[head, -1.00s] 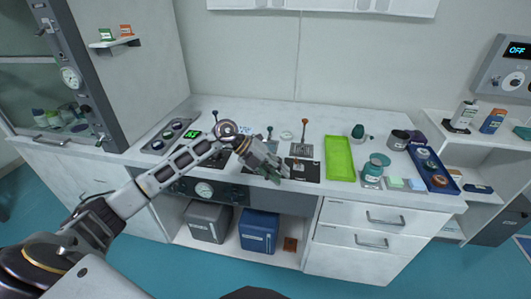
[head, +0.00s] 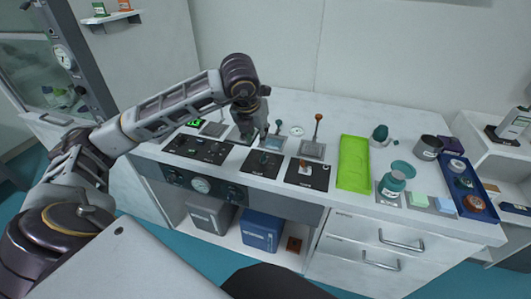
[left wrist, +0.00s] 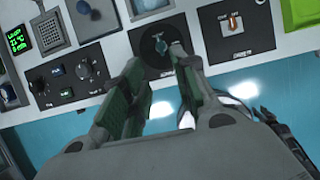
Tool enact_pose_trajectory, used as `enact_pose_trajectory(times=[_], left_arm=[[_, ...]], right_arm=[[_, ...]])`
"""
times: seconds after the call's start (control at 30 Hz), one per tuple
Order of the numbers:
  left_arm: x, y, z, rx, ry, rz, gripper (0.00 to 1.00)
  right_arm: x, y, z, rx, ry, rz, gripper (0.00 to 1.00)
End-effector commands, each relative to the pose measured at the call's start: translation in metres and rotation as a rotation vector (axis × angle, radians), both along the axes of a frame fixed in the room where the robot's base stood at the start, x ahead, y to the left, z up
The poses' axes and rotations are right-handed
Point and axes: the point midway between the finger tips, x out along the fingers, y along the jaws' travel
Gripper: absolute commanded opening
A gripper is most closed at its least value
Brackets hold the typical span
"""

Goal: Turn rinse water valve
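A black panel (head: 260,165) with a small teal knob (head: 264,157) sits on the counter's front part, below my left gripper. In the left wrist view the teal knob (left wrist: 160,45) shows just beyond the fingertips, with no clear contact. Its label is too small to read, so I cannot tell whether it is the rinse water valve. A teal-tipped lever (head: 279,124) and an orange-tipped lever (head: 317,128) stand behind the panels. My left gripper (head: 251,131) points down, open and empty, its fingers apart in the left wrist view (left wrist: 157,58). My right gripper is out of view.
An orange-switch panel (head: 307,174) lies right of the knob panel, and a dial panel (head: 197,149) left. A green tray (head: 353,165), teal bottle (head: 392,184) and blue tray (head: 474,207) stand farther right.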

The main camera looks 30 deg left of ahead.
Motion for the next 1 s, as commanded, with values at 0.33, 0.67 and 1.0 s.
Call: enact_pose_trajectory(times=[0.33, 0.67, 1.0], left_arm=[[0.001, 0.000, -0.001, -0.001, 0.002, 0.000, 0.29], [0.008, 0.002, -0.022, -0.002, 0.004, 0.001, 0.29], [0.025, 0.006, -0.063, -0.003, 0.004, 0.000, 0.29]], right_arm=[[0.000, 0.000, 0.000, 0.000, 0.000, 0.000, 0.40], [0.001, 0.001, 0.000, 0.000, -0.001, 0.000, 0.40], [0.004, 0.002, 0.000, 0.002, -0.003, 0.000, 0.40]])
